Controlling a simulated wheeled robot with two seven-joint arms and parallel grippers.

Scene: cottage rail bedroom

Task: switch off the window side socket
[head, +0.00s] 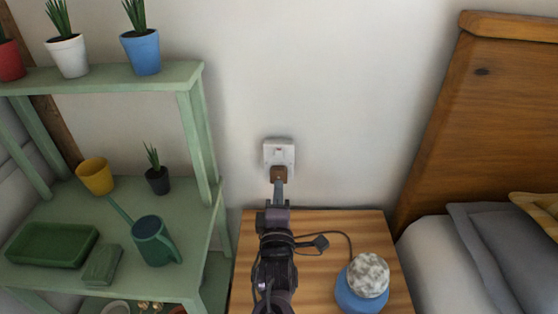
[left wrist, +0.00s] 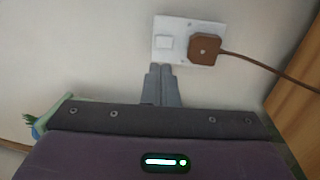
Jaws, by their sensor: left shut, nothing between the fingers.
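A white wall socket plate (head: 279,152) is on the wall above the bedside table. It also shows in the left wrist view (left wrist: 183,25), with a square white switch (left wrist: 164,43) at the left and a brown plug (left wrist: 204,50) with a brown cable at the right. In the left wrist view the fingertips (left wrist: 160,68) are just under the switch. I cannot tell whether they touch. The switch position is unclear.
The wooden bedside table (head: 340,220) holds a blue jar with a speckled white top (head: 362,282) and a loose dark plug (head: 320,242) on a cord. A green plant shelf (head: 200,130) stands left. A wooden headboard (head: 500,100) and bed are right.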

